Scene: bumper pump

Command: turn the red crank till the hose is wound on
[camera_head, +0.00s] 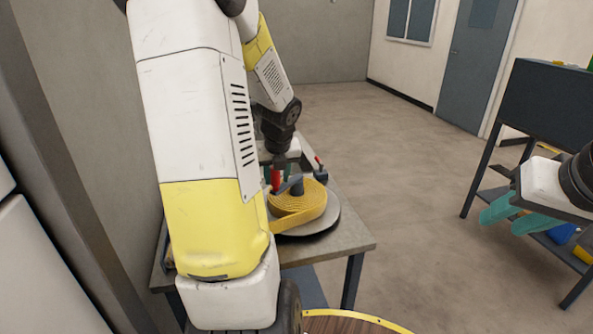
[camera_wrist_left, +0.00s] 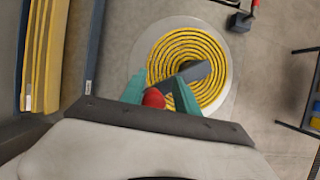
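The red crank handle (camera_head: 275,180) stands on a grey crank arm (camera_wrist_left: 194,72) over the reel. The yellow hose (camera_head: 298,198) lies coiled on the round grey reel plate (camera_head: 322,222); the left wrist view shows its coils (camera_wrist_left: 212,90) as a wide spiral. A stretch of hose runs off the coil toward the left in the head view. My left gripper (camera_wrist_left: 160,92) points down with its teal fingers on both sides of the red handle, close against it. My right gripper (camera_head: 510,210) is held in the air at the right, teal fingers apart and empty.
The reel stands on a grey table (camera_head: 353,243), partly hidden by my left arm. A small dark fitting with a red lever (camera_head: 320,171) is behind the reel. A dark shelf unit (camera_head: 545,105) stands at the right. The floor between is clear.

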